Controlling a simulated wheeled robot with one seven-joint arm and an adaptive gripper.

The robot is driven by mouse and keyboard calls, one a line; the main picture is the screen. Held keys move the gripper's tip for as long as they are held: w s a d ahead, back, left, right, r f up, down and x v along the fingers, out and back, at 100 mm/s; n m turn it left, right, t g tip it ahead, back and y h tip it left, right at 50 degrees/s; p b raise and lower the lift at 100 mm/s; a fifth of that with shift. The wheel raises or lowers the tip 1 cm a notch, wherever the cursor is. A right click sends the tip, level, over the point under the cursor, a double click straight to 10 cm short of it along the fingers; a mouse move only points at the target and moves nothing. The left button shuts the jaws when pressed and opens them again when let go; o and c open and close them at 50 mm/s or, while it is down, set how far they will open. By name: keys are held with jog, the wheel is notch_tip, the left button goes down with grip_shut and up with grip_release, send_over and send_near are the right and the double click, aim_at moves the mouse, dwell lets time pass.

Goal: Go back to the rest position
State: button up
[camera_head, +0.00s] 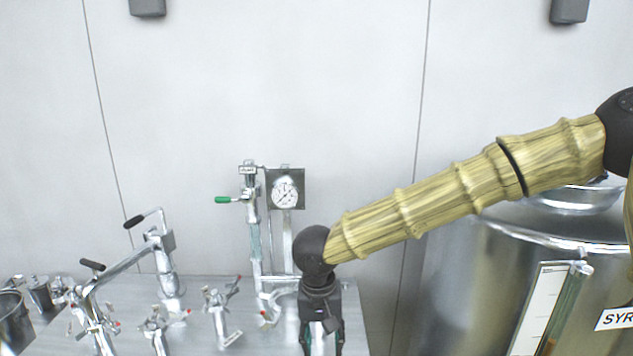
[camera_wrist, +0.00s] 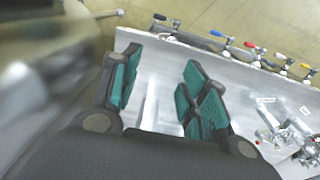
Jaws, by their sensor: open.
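My gripper (camera_head: 320,338) hangs at the end of my arm in the head view, low over the right part of a metal table (camera_head: 352,305). In the wrist view my gripper (camera_wrist: 160,85) has its two green-padded fingers spread apart. Bare metal tabletop (camera_wrist: 240,80) and a pale bar-like shape (camera_wrist: 150,105) show between and beyond the fingers. No held object shows between them. The fingertips are partly cut off at the bottom of the head view.
A pipe stand with a pressure gauge (camera_head: 285,194) and green-handled valve (camera_head: 224,200) stands just behind my gripper. Lever fittings (camera_head: 100,290) fill the table's left. A large steel tank (camera_head: 455,270) stands right, under my arm. Coloured-handle clamps (camera_wrist: 215,34) line one table edge.

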jog(key=s+d+f+t+h+b, duration=0.1)
jog(key=d+f, duration=0.3)
jog(key=f, duration=0.5)
jog(key=s+d+f+t+b, duration=0.1)
jog(key=s+d+f+b, duration=0.15)
jog(key=f, duration=0.65)
jog(key=d+f+t+h+b, duration=0.1)
jog(key=d+f, duration=0.3)
jog(key=f, duration=0.5)
jog(key=s+d+f+y+b, duration=0.1)
jog(key=s+d+f, duration=0.2)
jog(key=s+f, duration=0.35)
jog(key=s+d+f+b, duration=0.1)
jog(key=s+d+f, duration=0.2)
jog(key=s+f, duration=0.3)
jog(key=s+d+f+g+y+b, duration=0.1)
jog(key=s+d+f, duration=0.1)
jog(key=s, duration=0.5)
jog(key=s+d+f+g+b, duration=0.1)
jog(key=s+d+f+g, duration=0.1)
jog(key=s+f, duration=0.3)
jog(key=shift+s+d+y+b, duration=0.4)
jog(key=shift+s+d, duration=0.05)
jog(key=shift+s, duration=0.8)
